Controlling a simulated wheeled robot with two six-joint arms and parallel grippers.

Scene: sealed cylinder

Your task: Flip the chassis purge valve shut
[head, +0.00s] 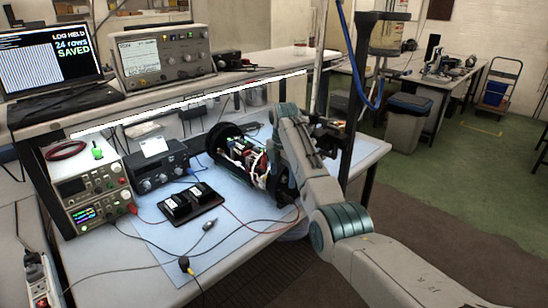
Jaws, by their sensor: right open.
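The chassis (243,156) lies on the blue mat of the bench, a cylinder-shaped frame with a black round end plate (214,138) and exposed boards and wires. My right arm crosses in front of its right end and hides that part. I cannot make out the purge valve or its handle. My right gripper (334,128) is raised just right of the chassis, near the dark upright stand; it is small and partly covered by its own wrist. It is open, and I see nothing in it. My left gripper is not in view.
Black battery packs (190,203) sit in a tray left of the chassis, with loose cables across the mat. A power supply (90,188) and a dark radio-like unit (158,168) stand behind. A blue hose (351,60) hangs by the stand.

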